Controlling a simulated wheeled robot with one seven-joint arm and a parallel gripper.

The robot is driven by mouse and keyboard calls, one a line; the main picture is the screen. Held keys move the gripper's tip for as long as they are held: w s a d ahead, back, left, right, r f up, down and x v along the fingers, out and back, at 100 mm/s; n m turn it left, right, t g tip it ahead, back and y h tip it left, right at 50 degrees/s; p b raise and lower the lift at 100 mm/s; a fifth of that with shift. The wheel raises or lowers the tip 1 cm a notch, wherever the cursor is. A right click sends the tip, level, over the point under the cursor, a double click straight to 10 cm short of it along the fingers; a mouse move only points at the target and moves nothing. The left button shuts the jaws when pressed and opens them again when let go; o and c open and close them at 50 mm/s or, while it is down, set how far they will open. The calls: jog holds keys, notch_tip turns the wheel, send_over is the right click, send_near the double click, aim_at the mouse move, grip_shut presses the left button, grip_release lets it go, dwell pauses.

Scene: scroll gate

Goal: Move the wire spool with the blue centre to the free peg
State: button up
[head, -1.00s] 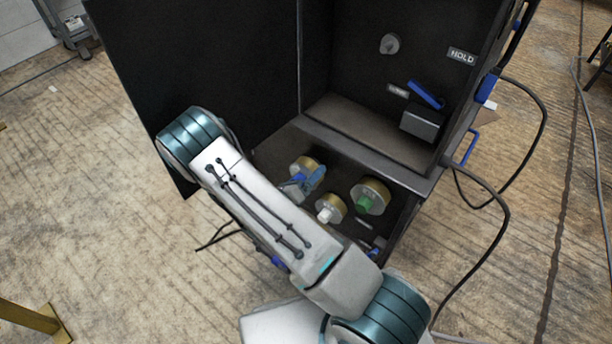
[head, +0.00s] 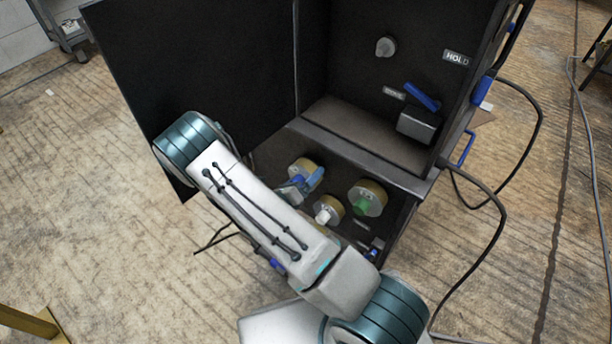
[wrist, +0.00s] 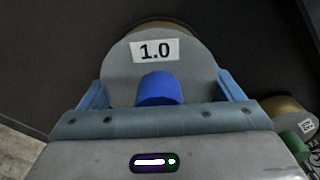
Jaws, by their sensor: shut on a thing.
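The wire spool with the blue centre (wrist: 150,75) fills the middle of the wrist view, its grey face marked 1.0. The blue fingers of my gripper (wrist: 162,92) lie at its left and right edges, and it is shut on the spool. In the head view the gripper (head: 303,182) is at the upper left of the lower panel, partly covering the spool (head: 305,164). A grey round stub (head: 385,46), possibly the free peg, stands bare on the upper back wall. I cannot tell whether the spool is clear of its mount.
A green-centred spool (head: 368,198) and a white-centred spool (head: 328,209) sit close by on the lower panel. A grey box with a blue handle (head: 418,122) is at the upper bay's right. A ledge (head: 360,140) divides bay and panel. The large black door (head: 210,70) stands at left.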

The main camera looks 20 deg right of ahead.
jog(key=shift+w+d+r+p, duration=0.1)
jog(key=shift+w+d+p, duration=0.2)
jog(key=shift+d+p, duration=0.1)
dwell(1.4)
jog(key=o, duration=1.2)
jog(key=shift+s, duration=0.1)
jog(key=p+v, duration=0.3)
jog(key=v, duration=1)
jog(key=shift+s+a, duration=0.2)
jog(key=shift+a, duration=0.2)
